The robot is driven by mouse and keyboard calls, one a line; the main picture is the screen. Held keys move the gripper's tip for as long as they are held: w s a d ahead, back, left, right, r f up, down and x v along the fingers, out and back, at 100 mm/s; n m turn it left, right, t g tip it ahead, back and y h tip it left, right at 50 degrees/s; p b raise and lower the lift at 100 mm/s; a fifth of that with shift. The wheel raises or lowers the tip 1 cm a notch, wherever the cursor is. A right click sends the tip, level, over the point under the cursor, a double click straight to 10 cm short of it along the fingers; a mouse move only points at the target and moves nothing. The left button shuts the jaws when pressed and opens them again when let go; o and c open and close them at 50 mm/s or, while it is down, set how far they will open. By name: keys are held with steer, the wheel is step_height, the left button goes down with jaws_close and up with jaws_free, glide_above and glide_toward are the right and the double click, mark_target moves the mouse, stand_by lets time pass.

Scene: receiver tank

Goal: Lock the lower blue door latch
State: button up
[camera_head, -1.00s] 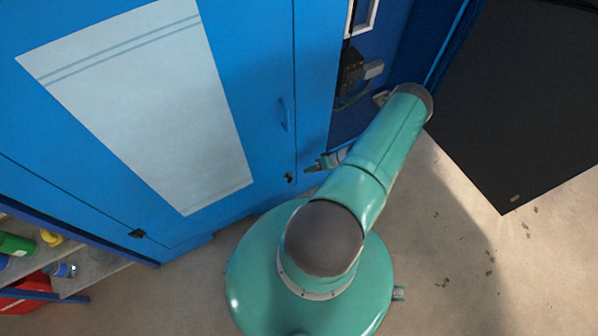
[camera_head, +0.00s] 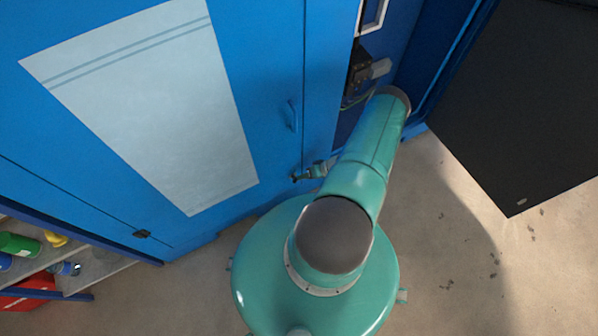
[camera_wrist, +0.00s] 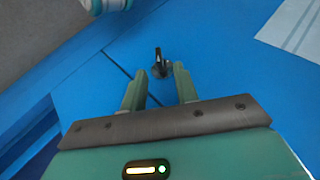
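The lower latch (camera_head: 295,178) is a small dark fitting near the bottom edge of the blue door (camera_head: 258,70). In the wrist view the latch (camera_wrist: 157,62) stands out from the blue panel, just ahead of and roughly between the fingertips. My gripper (camera_head: 305,174) is at the latch in the head view, partly hidden behind my arm. In the wrist view my gripper (camera_wrist: 160,76) has its two green fingers apart, with nothing clamped between them. I cannot tell whether a finger touches the latch.
A blue handle (camera_head: 290,115) sits higher on the door. A dark box (camera_head: 360,72) is in the recess at right, and a black panel (camera_head: 520,100) stands farther right. A shelf (camera_head: 85,277) with bottles is at lower left.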

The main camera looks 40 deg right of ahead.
steer(key=shift+x, duration=2.25)
jaws_close()
steer(key=shift+d+f+m+t+y, duration=0.15)
steer(key=shift+m+t+y, duration=0.2)
steer(key=shift+y, duration=0.6)
steer(key=shift+d+f+m+t+y, duration=0.2)
steer(key=shift+t+y, duration=0.25)
steer(key=shift+y, duration=0.5)
